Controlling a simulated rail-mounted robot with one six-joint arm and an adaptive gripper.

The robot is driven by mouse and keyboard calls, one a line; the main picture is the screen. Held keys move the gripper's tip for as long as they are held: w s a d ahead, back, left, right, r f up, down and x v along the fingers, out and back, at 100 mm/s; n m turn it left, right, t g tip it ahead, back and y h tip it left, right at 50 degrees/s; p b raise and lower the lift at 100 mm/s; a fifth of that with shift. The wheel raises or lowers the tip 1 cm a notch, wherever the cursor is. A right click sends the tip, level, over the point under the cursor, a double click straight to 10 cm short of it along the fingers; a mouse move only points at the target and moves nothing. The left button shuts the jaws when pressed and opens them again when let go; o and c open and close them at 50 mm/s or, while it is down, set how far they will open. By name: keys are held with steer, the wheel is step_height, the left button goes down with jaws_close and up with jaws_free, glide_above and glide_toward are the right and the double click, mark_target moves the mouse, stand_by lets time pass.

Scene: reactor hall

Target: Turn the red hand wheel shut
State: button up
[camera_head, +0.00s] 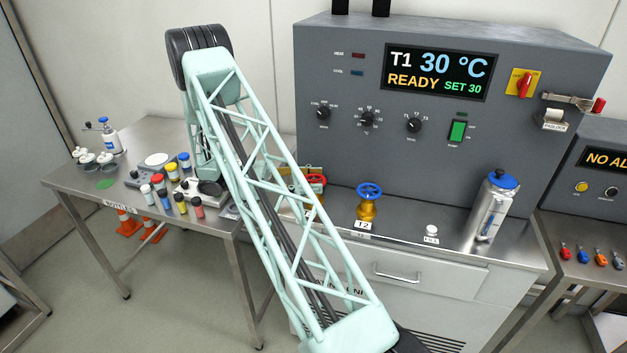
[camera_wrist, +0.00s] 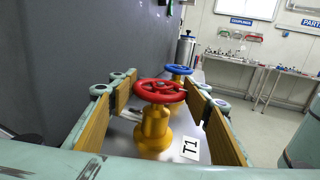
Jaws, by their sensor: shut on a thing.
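The red hand wheel (camera_wrist: 148,96) sits on a yellow valve body (camera_wrist: 153,130) with a T1 label (camera_wrist: 190,148) beside it. My gripper (camera_wrist: 162,88) is shut on the wheel, with one yellow-padded finger on each side of the rim. In the head view only part of the red wheel (camera_head: 318,180) shows beside my pale green arm, which hides the rest.
A blue hand wheel (camera_head: 369,189) on a yellow valve, labelled T2, stands close by. The grey control cabinet (camera_head: 420,150) rises behind. A steel bottle with a blue cap (camera_head: 490,215) stands right. Small bottles and instruments crowd the left table (camera_head: 75,180).

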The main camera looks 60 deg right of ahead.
stand_by(0.5)
steer(key=o, duration=0.9)
steer(key=shift+w, duration=0.1)
steer(key=v, duration=1.1)
steer(key=shift+w+a, duration=0.2)
steer(key=shift+w, duration=0.15)
steer(key=shift+r, duration=0.15)
